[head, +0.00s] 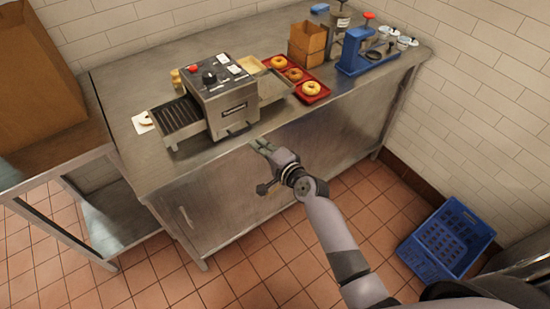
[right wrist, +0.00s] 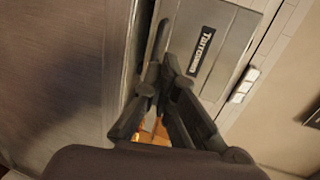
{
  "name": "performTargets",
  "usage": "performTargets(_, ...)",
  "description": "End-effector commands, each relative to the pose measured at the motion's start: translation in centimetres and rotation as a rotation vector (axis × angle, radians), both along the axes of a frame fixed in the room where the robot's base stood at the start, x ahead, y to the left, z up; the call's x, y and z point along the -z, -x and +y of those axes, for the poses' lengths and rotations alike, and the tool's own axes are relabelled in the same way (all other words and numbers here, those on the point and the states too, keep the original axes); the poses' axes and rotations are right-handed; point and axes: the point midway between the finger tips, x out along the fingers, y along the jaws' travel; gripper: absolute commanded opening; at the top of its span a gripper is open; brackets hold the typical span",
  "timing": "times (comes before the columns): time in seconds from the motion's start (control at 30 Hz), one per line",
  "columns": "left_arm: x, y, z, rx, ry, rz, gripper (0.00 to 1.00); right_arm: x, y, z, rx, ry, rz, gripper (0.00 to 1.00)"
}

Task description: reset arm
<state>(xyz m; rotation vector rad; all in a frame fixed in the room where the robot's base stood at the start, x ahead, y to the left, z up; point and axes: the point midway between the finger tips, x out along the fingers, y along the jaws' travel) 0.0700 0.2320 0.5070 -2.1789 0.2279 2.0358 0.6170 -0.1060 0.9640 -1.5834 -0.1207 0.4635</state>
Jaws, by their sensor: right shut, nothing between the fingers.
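My right gripper (head: 262,147) is shut and empty in the head view, in front of the metal counter's front edge. It is below and to the right of the conveyor toaster (head: 228,95). In the right wrist view, its dark fingers (right wrist: 160,75) come together in front of the toaster's name plate (right wrist: 207,48). A red tray (head: 311,98) with several bagels (head: 311,88) lies on the counter to the right of the toaster. My left gripper is not in view.
The metal counter (head: 140,178) fills the middle. A cardboard box (head: 307,45) and a blue stand (head: 352,62) are at its right end. A blue crate (head: 446,240) is on the floor at right. A large box (head: 40,85) is at left. Tiled floor in front is open.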

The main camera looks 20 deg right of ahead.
Motion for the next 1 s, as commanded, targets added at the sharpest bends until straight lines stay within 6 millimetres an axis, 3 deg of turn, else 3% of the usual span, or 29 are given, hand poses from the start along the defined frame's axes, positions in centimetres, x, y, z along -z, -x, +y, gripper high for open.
performTargets(0.27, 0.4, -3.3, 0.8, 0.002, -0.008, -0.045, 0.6, -0.7, 4.1, -1.6, 0.001, 0.002, 0.001, 0.0)
performTargets(0.43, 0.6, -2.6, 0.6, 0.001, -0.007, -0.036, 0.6, -1.2, 5.5, -2.2, 0.0, 0.003, 0.001, 0.0)
performTargets(0.7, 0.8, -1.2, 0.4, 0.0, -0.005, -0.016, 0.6, -0.9, 5.9, -2.3, 0.0, 0.009, 0.006, 0.0)
performTargets(0.77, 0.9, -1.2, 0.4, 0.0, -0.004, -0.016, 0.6, 0.3, 6.1, -2.4, -0.003, 0.031, 0.021, 0.0)
performTargets(0.87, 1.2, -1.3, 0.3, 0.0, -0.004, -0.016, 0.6, 4.6, 6.9, -2.5, -0.014, 0.113, 0.072, 0.0)
performTargets(1.0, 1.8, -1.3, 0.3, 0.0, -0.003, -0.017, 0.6, 14.1, 9.8, -3.1, -0.063, 0.313, 0.184, 0.0)
